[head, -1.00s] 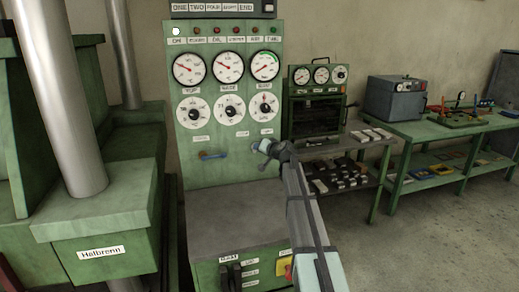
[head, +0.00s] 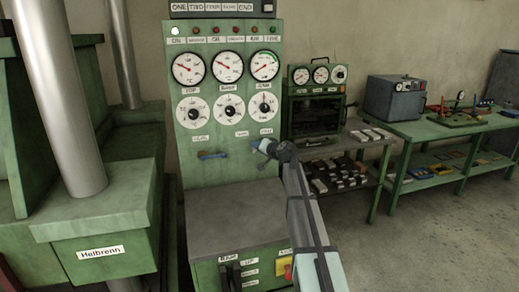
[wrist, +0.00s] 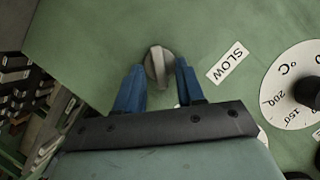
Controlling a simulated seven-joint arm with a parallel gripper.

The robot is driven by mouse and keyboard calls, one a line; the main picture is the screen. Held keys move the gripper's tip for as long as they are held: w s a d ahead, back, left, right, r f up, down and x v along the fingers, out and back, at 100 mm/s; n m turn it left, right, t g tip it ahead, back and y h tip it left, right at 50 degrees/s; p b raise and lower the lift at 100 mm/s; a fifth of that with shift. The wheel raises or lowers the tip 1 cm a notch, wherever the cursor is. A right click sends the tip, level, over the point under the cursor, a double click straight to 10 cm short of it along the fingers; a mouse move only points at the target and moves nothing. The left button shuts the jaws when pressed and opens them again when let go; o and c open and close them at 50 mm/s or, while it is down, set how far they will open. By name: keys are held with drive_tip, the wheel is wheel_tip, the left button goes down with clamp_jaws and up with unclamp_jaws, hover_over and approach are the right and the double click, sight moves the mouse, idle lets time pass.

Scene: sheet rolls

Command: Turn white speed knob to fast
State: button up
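The pale grey-white speed knob (wrist: 158,66) is on the green panel in the wrist view. Its raised bar runs roughly up and down in that picture. A white SLOW label (wrist: 228,63) is to its right. My gripper (wrist: 160,64) is open, with one blue finger on each side of the knob and small gaps showing; I cannot tell whether either finger touches. In the head view my gripper (head: 260,148) is at the lower right of the green panel (head: 194,174) and hides the knob. No FAST label is readable in either view.
A round °C dial with a black knob (wrist: 308,92) is near the SLOW label. A grey ledge (head: 235,215) juts out below. Shelves with small parts (head: 335,175) stand at right.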

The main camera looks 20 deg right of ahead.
drive_tip(key=v, duration=1.4)
drive_tip(key=shift+w, duration=0.1)
